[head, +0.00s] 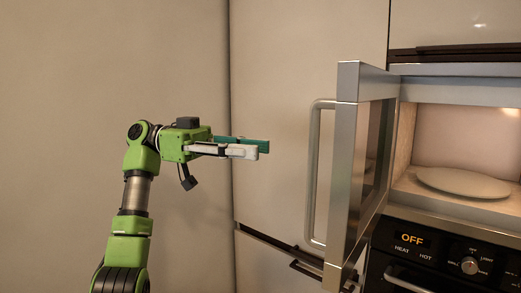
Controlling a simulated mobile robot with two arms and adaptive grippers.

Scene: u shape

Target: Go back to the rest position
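My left gripper (262,150) is at the end of a green arm that comes up from the bottom left. Its fingers point right, toward the handle of the open microwave door, and are apart from it. One finger is pale and the other teal. They are seen from the side and overlap, so the gap between them is hard to judge. No object shows between them. My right gripper is not in view.
A microwave door (347,170) stands open with its vertical handle (313,172) facing left. The lit cavity holds a round plate (463,183). Below is an oven control panel (440,252) reading OFF. Tall cabinet panels (290,90) stand behind. A plain wall (110,60) fills the left.

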